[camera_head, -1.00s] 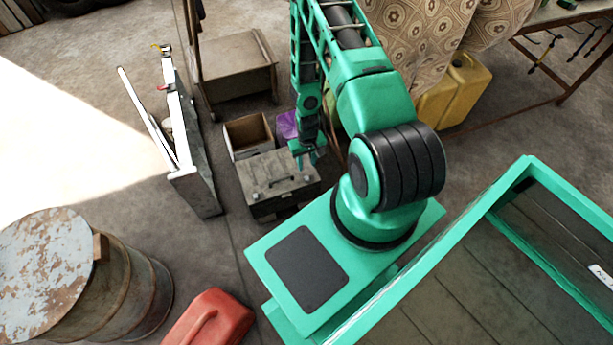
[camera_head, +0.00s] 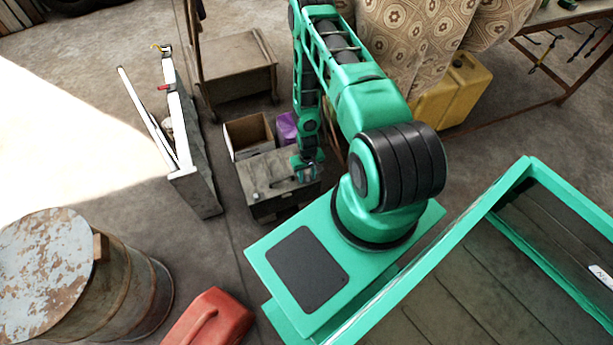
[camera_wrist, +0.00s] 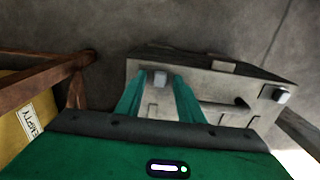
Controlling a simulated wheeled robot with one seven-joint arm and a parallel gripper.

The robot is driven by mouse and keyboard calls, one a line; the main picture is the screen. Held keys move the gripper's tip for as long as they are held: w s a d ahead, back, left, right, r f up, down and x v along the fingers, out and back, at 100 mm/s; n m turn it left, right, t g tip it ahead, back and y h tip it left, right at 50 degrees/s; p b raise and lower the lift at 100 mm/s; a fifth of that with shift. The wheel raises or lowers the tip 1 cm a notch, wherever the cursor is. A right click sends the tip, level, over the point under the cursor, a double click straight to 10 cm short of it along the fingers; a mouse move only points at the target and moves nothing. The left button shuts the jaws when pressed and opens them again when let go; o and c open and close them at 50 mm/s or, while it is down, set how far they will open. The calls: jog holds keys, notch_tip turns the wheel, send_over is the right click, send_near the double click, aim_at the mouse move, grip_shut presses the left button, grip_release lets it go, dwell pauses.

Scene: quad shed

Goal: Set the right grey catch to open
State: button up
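A grey toolbox (camera_head: 262,172) stands on the floor; the wrist view shows its front and lid (camera_wrist: 218,90). At its right end in the head view my gripper (camera_head: 307,174) reaches down and hides the right catch there. In the wrist view the right grey catch (camera_wrist: 160,78) sits between the two green fingers of my gripper (camera_wrist: 158,94). The fingers are apart, one on each side of it; I cannot tell whether they touch it. The other grey catch (camera_wrist: 275,93) is at the right in the wrist view. A dark handle (camera_wrist: 240,103) lies between the catches.
Behind the toolbox are an open box (camera_head: 248,133) and a purple object (camera_head: 286,127). A wooden cabinet (camera_head: 238,82) is further back. A tall panel-like thing (camera_head: 190,180) stands left. A red can (camera_head: 212,318) and a rusty barrel (camera_head: 125,290) are nearer.

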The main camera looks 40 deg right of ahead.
grip_shut()
jog(key=shift+s+d, duration=0.2)
jog(key=shift+d, duration=0.4)
jog(key=shift+s+d, duration=0.15)
jog(key=shift+d, duration=0.4)
grip_release()
jog(key=shift+r, duration=0.15)
notch_tip(320, 180, up, 10)
jog(key=shift+r, duration=0.25)
